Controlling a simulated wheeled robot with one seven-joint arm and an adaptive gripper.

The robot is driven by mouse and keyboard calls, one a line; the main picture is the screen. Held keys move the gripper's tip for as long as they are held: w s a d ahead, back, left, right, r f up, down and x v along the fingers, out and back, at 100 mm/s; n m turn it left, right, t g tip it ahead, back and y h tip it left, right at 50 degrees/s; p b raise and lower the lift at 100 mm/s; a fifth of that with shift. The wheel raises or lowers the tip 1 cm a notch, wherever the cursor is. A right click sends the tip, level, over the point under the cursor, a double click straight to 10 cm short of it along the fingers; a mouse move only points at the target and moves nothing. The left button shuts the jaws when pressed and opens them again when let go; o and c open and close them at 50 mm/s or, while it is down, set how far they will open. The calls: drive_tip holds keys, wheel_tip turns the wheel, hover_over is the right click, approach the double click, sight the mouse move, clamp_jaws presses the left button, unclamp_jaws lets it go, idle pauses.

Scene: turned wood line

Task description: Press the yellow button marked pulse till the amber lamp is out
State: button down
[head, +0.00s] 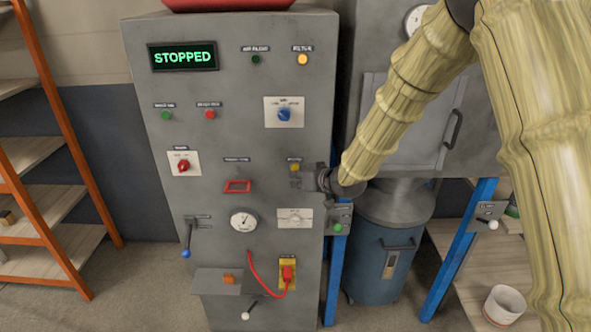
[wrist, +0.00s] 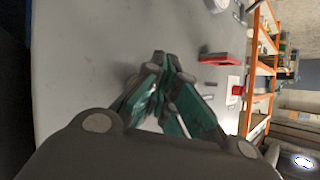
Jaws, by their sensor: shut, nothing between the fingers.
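The grey cabinet (head: 262,130) carries the controls. The yellow button (head: 294,167) sits at its right side under a small label too small to read. The amber lamp (head: 302,59), labelled FILTER, is at the top right and looks bright, as if lit. My gripper (head: 298,181) is at the cabinet's face, just below the yellow button in the picture; I cannot tell whether it touches. In the wrist view my gripper (wrist: 165,68) has its fingers shut together and empty, close to the grey panel.
A green STOPPED display (head: 183,57) is at the top left. A red rectangular handle (head: 238,186) lies left of my gripper; it also shows in the wrist view (wrist: 220,59). A white-plated knob (head: 295,218) is below. A blue drum (head: 385,255) stands right of the cabinet.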

drive_tip(key=shift+w, duration=0.1)
idle(0.5)
drive_tip(key=shift+w, duration=0.3)
drive_tip(key=shift+w+p, duration=0.3)
drive_tip(key=shift+w, duration=0.05)
idle(0.9)
drive_tip(key=shift+s, duration=0.8)
drive_tip(key=shift+s, duration=0.1)
drive_tip(key=shift+s+b, duration=0.35)
drive_tip(key=shift+s, duration=2.05)
